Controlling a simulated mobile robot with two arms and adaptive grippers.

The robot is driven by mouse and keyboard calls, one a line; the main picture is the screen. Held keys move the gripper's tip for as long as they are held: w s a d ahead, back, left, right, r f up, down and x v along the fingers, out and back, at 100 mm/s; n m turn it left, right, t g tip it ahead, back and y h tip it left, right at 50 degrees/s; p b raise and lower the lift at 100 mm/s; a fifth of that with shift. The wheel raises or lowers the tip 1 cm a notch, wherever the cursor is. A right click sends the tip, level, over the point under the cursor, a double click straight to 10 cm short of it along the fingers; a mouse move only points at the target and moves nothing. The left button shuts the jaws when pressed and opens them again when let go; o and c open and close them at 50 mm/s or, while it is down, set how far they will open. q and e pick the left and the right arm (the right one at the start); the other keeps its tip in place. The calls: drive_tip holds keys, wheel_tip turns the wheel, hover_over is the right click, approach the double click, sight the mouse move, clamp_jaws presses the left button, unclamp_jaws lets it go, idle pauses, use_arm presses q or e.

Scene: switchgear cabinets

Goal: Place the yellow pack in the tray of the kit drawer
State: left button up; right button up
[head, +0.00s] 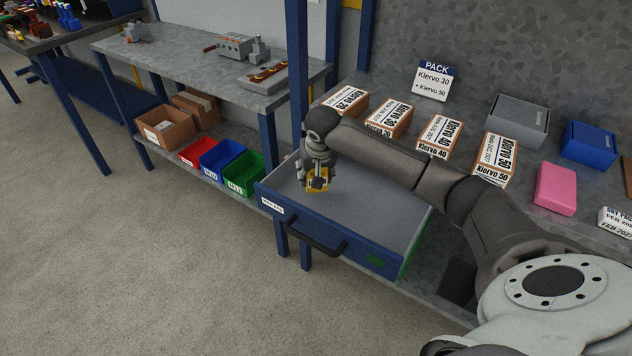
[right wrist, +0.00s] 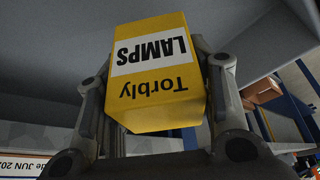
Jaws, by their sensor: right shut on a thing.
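The yellow pack (right wrist: 155,75), labelled "Torbly LAMPS", is between the two fingers of my right gripper (right wrist: 158,110) in the right wrist view. In the head view the same yellow pack (head: 317,181) shows below my right gripper (head: 318,176), over the left part of the open kit drawer. The kit drawer (head: 330,240) is blue with a black handle and a grey inside. The arm hides part of the drawer's far side. I cannot tell whether the pack touches the drawer's floor. My left gripper is not in view.
Several white and orange boxes (head: 441,136) stand on the bench behind the drawer, with a "PACK" sign (head: 434,80). A pink box (head: 556,188) and a blue box (head: 589,144) are to the right. Red, blue and green bins (head: 243,172) sit on a low shelf left of the drawer.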

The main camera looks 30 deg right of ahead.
drive_tip(key=shift+w+d+f, duration=0.2)
drive_tip(key=shift+w+f, duration=0.05)
drive_tip(key=shift+f, duration=0.05)
drive_tip(key=shift+w+d+f, duration=0.1)
drive_tip(key=shift+f, duration=1.55)
drive_tip(key=shift+f, duration=0.1)
drive_tip(key=o, duration=1.1)
drive_tip(key=shift+r, duration=0.2)
drive_tip(key=v, duration=1.2)
drive_tip(key=shift+f+p, duration=0.1)
drive_tip(key=shift+p, duration=0.2)
